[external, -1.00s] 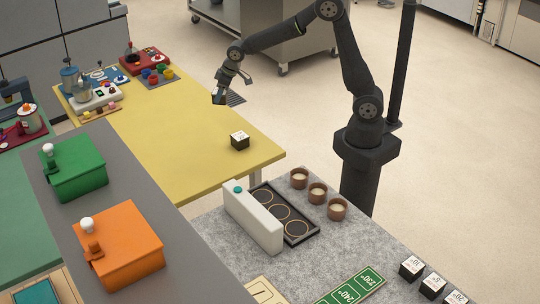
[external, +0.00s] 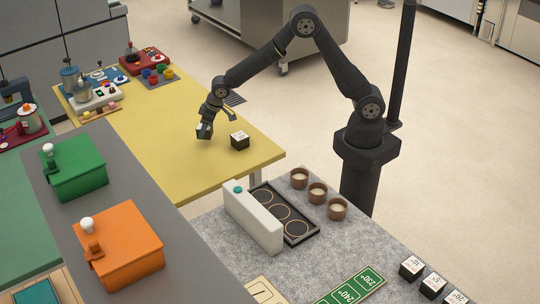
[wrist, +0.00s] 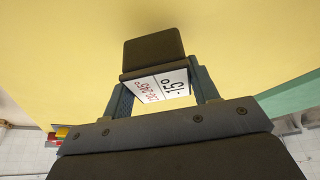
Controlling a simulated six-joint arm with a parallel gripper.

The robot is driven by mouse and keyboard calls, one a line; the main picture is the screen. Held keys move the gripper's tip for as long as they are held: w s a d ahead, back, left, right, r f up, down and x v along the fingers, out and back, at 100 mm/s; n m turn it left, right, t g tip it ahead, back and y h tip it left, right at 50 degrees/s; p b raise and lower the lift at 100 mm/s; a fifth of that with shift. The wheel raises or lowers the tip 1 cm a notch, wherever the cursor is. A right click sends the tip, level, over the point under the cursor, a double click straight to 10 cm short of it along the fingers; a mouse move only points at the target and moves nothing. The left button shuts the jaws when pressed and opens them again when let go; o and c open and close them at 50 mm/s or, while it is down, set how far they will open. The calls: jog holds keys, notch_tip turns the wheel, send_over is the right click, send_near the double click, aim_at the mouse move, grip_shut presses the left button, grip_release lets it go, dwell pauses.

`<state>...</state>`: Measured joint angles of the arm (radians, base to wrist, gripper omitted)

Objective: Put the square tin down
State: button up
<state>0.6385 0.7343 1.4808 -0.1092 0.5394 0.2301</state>
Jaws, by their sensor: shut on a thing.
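My gripper (external: 206,122) is shut on a dark square tin (wrist: 153,48), low over the yellow table (external: 165,165). In the wrist view the tin sits between both fingers. Its white labelled face, with "-15°" and red print, is turned toward the camera and its dark side shows beyond. In the external view the held tin (external: 204,131) is small and partly hidden by the fingers. I cannot tell whether it touches the table. A similar dark block with a white top (external: 240,141) stands on the table just right of my gripper.
The table in front of my gripper is clear. Small coloured toys and machines (external: 95,93) stand at its far left end. A grey counter (external: 330,262) with a white divider (external: 252,217), a dark tray (external: 309,238) and several brown cups (external: 317,193) lies nearer the camera.

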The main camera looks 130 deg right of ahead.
aim_at(206, 134)
jog(key=shift+f, duration=1.55)
jog(key=shift+f, duration=0.2)
jog(key=o, duration=1.1)
jog(key=shift+r, duration=0.1)
jog(key=v, duration=1.2)
